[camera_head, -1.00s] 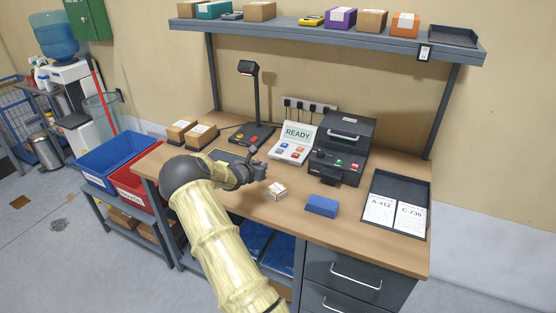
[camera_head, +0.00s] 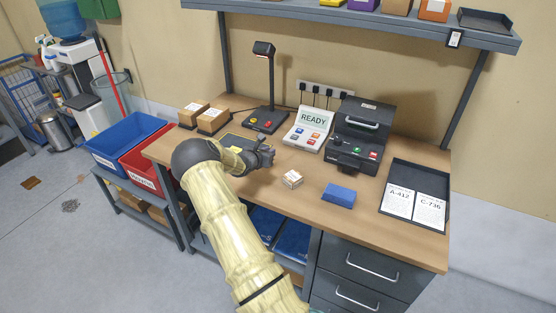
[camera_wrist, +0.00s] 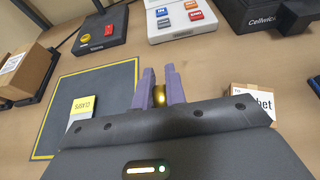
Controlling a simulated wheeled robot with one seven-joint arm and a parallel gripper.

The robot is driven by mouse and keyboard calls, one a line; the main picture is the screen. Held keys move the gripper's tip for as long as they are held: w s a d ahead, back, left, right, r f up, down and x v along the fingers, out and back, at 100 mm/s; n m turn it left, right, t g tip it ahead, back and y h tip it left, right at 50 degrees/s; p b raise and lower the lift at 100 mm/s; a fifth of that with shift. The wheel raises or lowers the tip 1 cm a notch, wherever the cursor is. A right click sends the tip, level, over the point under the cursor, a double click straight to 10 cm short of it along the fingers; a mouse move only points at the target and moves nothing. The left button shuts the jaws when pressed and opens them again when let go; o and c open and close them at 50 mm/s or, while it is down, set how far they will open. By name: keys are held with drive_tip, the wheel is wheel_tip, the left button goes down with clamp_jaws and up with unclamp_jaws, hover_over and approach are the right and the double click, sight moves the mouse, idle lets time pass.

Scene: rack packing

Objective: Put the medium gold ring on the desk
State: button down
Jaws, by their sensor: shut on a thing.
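My gripper (camera_wrist: 159,92) is shut on a small gold ring (camera_wrist: 160,97), seen between its purple fingers in the wrist view. The fingers hide much of the ring, so I cannot judge its size. In the head view my gripper (camera_head: 265,155) is over the desk (camera_head: 262,186), just right of a dark mat with a yellow border. The ring cannot be made out there. I cannot tell whether the ring touches the desk.
The bordered mat (camera_wrist: 112,88) carries a yellow and white box (camera_wrist: 81,116). A small white-labelled box (camera_head: 292,179) and a blue block (camera_head: 339,193) lie right of my gripper. The READY panel (camera_head: 308,131), a black machine (camera_head: 357,140) and a dark tray (camera_head: 444,190) stand beyond.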

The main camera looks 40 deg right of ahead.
sight(267, 170)
wheel_tip(267, 170, down, 3)
drive_tip(key=shift+w+a+r+p, duration=0.1)
drive_tip(key=shift+r+p, duration=0.05)
drive_tip(key=shift+p, duration=0.15)
drive_tip(key=shift+w+a+f, duration=0.1)
drive_tip(key=shift+f, duration=0.2)
wheel_tip(267, 170, down, 4)
drive_tip(key=shift+r+p, duration=0.25)
drive_tip(key=shift+p, duration=0.25)
drive_tip(key=shift+f, duration=0.15)
drive_tip(key=shift+f+b, duration=0.2)
drive_tip(key=shift+b, duration=0.1)
drive_tip(key=c, duration=1.4)
unclamp_jaws()
drive_tip(key=shift+c, duration=0.2)
